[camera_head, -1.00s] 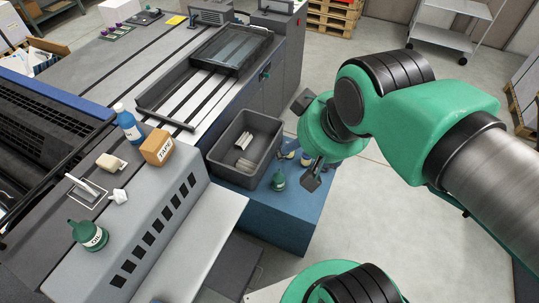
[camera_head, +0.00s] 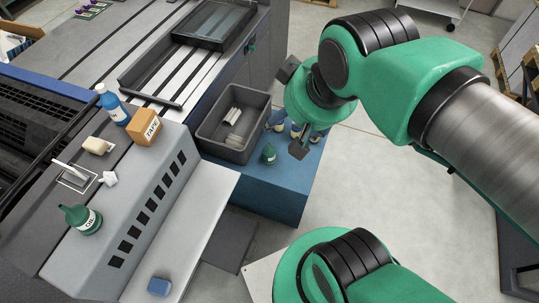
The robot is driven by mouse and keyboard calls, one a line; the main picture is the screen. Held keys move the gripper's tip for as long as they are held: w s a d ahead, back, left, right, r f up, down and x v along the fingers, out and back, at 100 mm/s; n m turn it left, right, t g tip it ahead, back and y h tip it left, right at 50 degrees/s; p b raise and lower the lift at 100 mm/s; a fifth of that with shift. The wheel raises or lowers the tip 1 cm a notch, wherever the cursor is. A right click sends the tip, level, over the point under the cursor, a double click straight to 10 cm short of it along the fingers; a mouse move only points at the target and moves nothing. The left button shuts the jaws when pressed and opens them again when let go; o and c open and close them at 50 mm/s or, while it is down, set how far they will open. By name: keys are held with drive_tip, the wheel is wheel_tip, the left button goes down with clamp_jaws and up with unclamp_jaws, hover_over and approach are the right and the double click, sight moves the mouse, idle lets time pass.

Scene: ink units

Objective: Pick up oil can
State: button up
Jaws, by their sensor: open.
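A green oil can (camera_head: 85,221) with a white "OIL" label and a spout stands on the grey machine top at lower left. A second, smaller green can (camera_head: 268,154) stands on the blue cabinet, beside the dark bin; its label is not readable. My gripper (camera_head: 294,108) is open, with its dark fingers spread wide, above the blue cabinet near the bin. It appears empty. It is far to the right of the labelled oil can. My arm hides part of the blue cabinet top and some small items there.
A tape box (camera_head: 144,127), a blue bottle (camera_head: 114,104), a beige block (camera_head: 97,146) and crumpled white paper (camera_head: 108,179) stand near the labelled can. A dark bin (camera_head: 211,137) sits on the blue cabinet (camera_head: 265,192). A blue block (camera_head: 159,286) lies on the lower ledge.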

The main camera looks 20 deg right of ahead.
drive_tip(key=shift+o, duration=0.6)
drive_tip(key=shift+w, duration=0.1)
drive_tip(key=n+g+b, duration=0.2)
drive_tip(key=g+b, duration=0.1)
drive_tip(key=g, duration=0.3)
hover_over(269, 144)
wheel_tip(269, 144, down, 50)
drive_tip(key=shift+f, duration=0.2)
drive_tip(key=shift+d+f, duration=0.1)
drive_tip(key=shift+f, duration=0.15)
drive_tip(key=shift+f, duration=0.1)
drive_tip(key=shift+f+b, duration=0.75)
drive_tip(key=shift+f, duration=3.5)
